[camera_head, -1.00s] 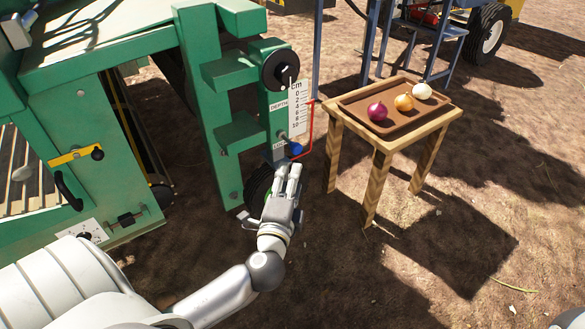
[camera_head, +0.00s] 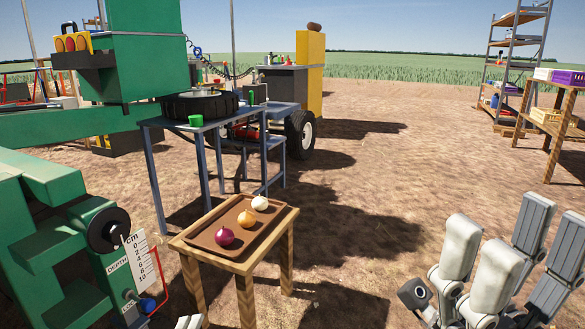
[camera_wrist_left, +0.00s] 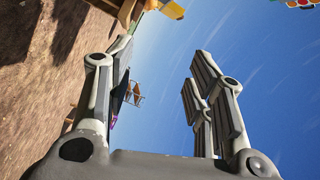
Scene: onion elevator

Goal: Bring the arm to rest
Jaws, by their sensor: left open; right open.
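My right gripper (camera_head: 508,238) is raised at the lower right of the head view, its fingers spread and pointing up, with nothing between them. My left gripper shows only as pale tips (camera_head: 190,322) at the bottom edge of the head view, just in front of the small wooden table (camera_head: 243,266). In the left wrist view my left gripper (camera_wrist_left: 158,62) is open and empty, with sky between its fingers. The rest of the left arm is out of the head view.
A brown tray (camera_head: 213,238) on the table holds a red onion (camera_head: 224,237), a yellow onion (camera_head: 246,219) and a white onion (camera_head: 260,203). The green machine with its depth scale (camera_head: 140,262) stands left. A shelf rack (camera_head: 516,60) stands far right. Open soil (camera_head: 390,190) lies between.

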